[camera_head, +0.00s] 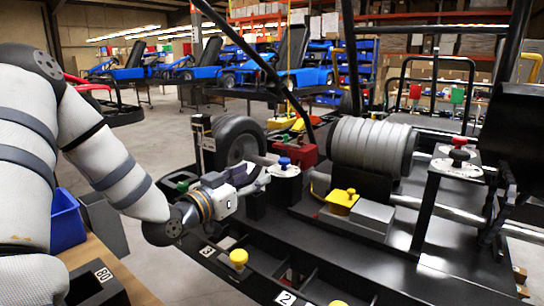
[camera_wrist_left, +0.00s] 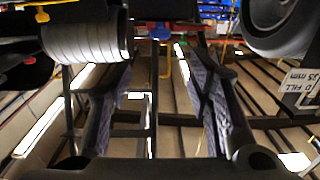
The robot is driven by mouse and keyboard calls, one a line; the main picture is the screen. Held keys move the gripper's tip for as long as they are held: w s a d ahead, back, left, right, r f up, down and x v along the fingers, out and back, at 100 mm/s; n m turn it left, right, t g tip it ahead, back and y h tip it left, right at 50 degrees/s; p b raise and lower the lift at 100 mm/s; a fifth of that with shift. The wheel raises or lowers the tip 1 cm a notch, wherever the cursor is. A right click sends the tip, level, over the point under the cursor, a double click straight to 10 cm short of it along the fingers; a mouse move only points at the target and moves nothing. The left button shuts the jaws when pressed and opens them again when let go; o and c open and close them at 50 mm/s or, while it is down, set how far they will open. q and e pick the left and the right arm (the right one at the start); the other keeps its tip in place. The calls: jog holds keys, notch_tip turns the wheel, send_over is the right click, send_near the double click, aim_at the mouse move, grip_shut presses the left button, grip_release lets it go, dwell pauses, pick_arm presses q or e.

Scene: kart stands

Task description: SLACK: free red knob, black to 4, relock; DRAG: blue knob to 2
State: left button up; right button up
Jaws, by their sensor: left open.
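The red knob (camera_head: 459,142) sits on top of the black knob (camera_head: 459,155), above a pale plate on a black post at the right of the head view. The blue knob (camera_head: 284,162) stands on a round pale dial plate (camera_head: 284,171) on a black post near the middle. The dial numbers are too small to read. My left gripper (camera_head: 262,174) reaches in from the left, just left of the blue knob's post. In the left wrist view its two fingers (camera_wrist_left: 158,76) are spread with nothing between them. My right gripper is not in view.
A tyre (camera_head: 237,138) stands behind my left gripper and a ribbed grey drum (camera_head: 371,147) right of the blue knob. A red box (camera_head: 308,149) is close behind that knob. Yellow knobs (camera_head: 239,257) rise from the black frame in front. A blue bin (camera_head: 66,222) is at left.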

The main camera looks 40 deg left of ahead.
aim_at(281, 162)
pick_arm(q)
jog(key=w, duration=0.3)
jog(key=w+a+f+b, duration=0.1)
jog(key=w, duration=0.7)
jog(key=shift+a+f, duration=0.2)
jog(key=shift+f, duration=0.05)
jog(key=shift+w+r+b, duration=0.1)
jog(key=shift+w+b, duration=0.25)
jog(key=shift+w+a+r, duration=0.1)
jog(key=shift+w+r, duration=0.05)
jog(key=shift+r, duration=0.25)
grip_shut()
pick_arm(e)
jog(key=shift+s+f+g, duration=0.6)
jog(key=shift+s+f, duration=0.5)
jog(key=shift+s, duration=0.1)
